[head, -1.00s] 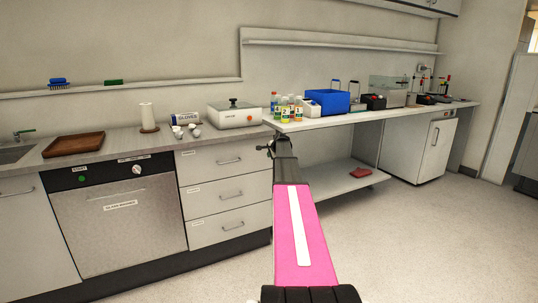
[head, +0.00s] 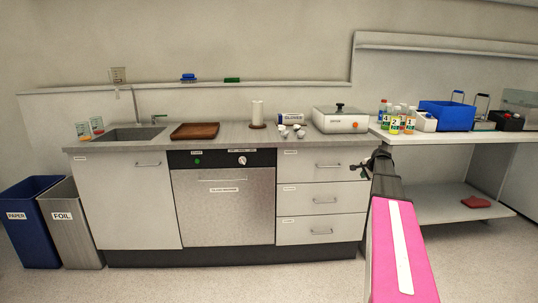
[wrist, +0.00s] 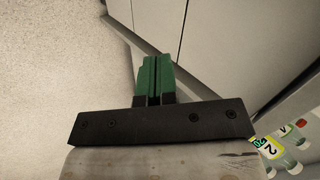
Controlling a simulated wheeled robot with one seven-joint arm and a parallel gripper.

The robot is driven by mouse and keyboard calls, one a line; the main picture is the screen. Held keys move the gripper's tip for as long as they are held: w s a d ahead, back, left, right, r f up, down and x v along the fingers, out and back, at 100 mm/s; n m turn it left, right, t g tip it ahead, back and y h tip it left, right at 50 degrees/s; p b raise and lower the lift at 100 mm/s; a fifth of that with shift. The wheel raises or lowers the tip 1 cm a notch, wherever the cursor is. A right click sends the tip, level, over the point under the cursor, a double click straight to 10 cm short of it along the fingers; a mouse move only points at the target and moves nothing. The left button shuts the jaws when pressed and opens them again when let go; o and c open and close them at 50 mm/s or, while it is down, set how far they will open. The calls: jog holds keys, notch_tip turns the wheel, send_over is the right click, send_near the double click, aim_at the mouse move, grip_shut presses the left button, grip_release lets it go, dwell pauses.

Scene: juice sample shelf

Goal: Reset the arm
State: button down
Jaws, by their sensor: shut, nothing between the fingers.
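My arm reaches forward at the right of the head view, its pink link low in the picture. My gripper (head: 377,160) is at its far end, in front of the drawers and the left end of the shelf table, small and dark there. In the wrist view my gripper (wrist: 154,78) shows its green fingers shut together with nothing between them. Numbered juice bottles (head: 396,120) stand on the table's left end, close to the gripper in the picture. They also show at the lower right of the wrist view (wrist: 280,152).
A blue bin (head: 447,115) stands right of the bottles. The counter holds a sink (head: 125,138), a wooden tray (head: 195,131) and a white device (head: 341,120). Paper (head: 32,222) and foil (head: 68,222) waste bins stand at the left. The floor before the cabinets is clear.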

jog(key=s+a+f+n+g, duration=0.1)
jog(key=s+a+f+n, duration=0.1)
jog(key=s+a+f, duration=0.4)
jog(key=s+a+f+n+g, duration=0.2)
jog(key=s+a+f, duration=0.15)
jog(key=a, duration=0.45)
jog(key=s+a+f+n+g, duration=0.1)
jog(key=s+a+f+n, duration=0.2)
jog(key=s+a, duration=0.3)
jog(key=s+a+f+n+g, duration=0.2)
jog(key=s+a, duration=0.4)
jog(key=s, duration=0.6)
jog(key=s+a+f+n+g+h, duration=0.1)
jog(key=s+a+f+n+g, duration=0.1)
jog(key=s+a+f+n, duration=0.3)
jog(key=s+a, duration=0.1)
jog(key=s, duration=0.3)
jog(key=shift+s+a+n, duration=0.15)
jog(key=shift+s+n, duration=0.15)
jog(key=shift+n, duration=0.1)
